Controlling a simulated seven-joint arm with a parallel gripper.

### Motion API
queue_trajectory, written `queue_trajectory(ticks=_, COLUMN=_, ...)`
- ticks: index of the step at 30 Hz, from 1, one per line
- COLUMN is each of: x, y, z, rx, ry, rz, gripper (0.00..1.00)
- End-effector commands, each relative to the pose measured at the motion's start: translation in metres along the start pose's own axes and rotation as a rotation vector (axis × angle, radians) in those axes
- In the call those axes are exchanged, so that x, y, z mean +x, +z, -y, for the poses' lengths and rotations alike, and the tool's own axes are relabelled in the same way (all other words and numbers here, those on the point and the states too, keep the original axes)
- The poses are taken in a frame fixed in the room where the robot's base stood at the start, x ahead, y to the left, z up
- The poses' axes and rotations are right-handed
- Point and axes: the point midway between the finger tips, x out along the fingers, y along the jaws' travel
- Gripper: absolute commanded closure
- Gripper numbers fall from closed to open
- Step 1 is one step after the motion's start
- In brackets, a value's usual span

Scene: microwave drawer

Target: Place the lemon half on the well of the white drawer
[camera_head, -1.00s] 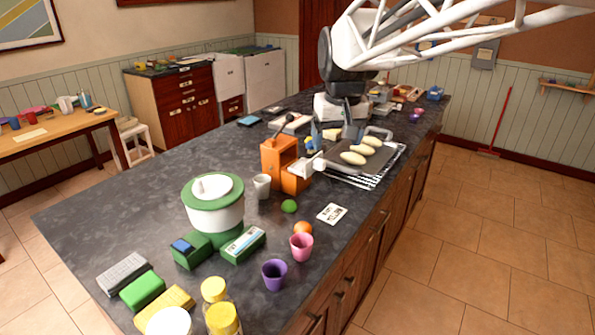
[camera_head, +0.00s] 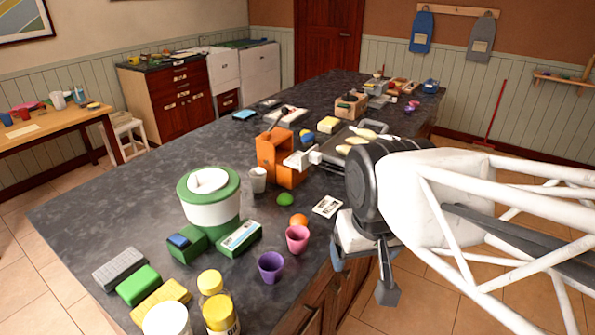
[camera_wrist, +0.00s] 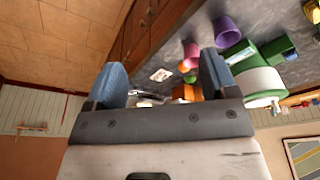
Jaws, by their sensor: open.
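I cannot make out a lemon half for certain in either view. The white drawer and its well are not clearly told either. White cabinet fronts (camera_head: 221,75) stand by the back wall. My gripper (camera_head: 363,277) hangs beside the right edge of the counter, in front of its wooden side. In the wrist view its two blue-grey fingers (camera_wrist: 162,78) are wide apart with nothing between them.
On the dark counter (camera_head: 120,200) stand a purple cup (camera_head: 271,268), a pink cup (camera_head: 297,239), an orange ball (camera_head: 299,220), a green ball (camera_head: 285,199), an orange stand (camera_head: 283,160) and a green-and-white pot (camera_head: 209,201). The counter's left part is clear.

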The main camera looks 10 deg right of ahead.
Motion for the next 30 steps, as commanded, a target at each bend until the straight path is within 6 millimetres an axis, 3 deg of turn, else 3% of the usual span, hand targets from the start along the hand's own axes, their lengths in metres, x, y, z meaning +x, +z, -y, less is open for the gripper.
queue_trajectory(ticks=5, x=0.003, y=0.008, z=0.000, rx=0.001, ry=0.000, rz=0.000, gripper=0.21)
queue_trajectory(ticks=22, x=0.003, y=0.006, z=0.000, rx=0.002, ry=0.000, rz=0.000, gripper=0.16)
queue_trajectory(ticks=30, x=-0.006, y=-0.019, z=-0.001, rx=0.025, ry=0.003, rz=0.006, gripper=0.16)
